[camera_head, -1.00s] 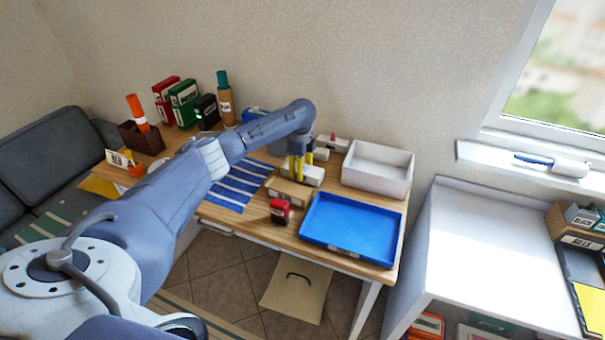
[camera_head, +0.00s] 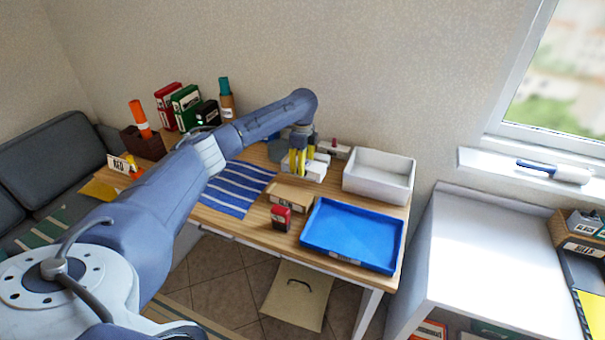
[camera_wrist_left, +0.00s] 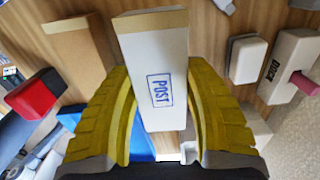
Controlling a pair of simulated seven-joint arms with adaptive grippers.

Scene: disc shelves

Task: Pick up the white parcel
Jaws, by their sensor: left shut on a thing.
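The white parcel (camera_wrist_left: 155,72) is a white box with a blue POST stamp and a tan end. In the left wrist view it sits between the two yellow fingers of my left gripper (camera_wrist_left: 160,115), which is shut on it. In the head view the parcel (camera_head: 304,170) shows below the yellow fingers of the left gripper (camera_head: 299,162), over the back middle of the wooden table. Whether it is clear of the tabletop is hard to tell. My right gripper is not in view.
A tan box (camera_head: 291,194) and a red block (camera_head: 281,217) stand just in front. A blue tray (camera_head: 352,236) lies front right, with a white open box (camera_head: 379,174) behind it. A striped blue cloth (camera_head: 238,188) lies left. Small blocks stand near the wall.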

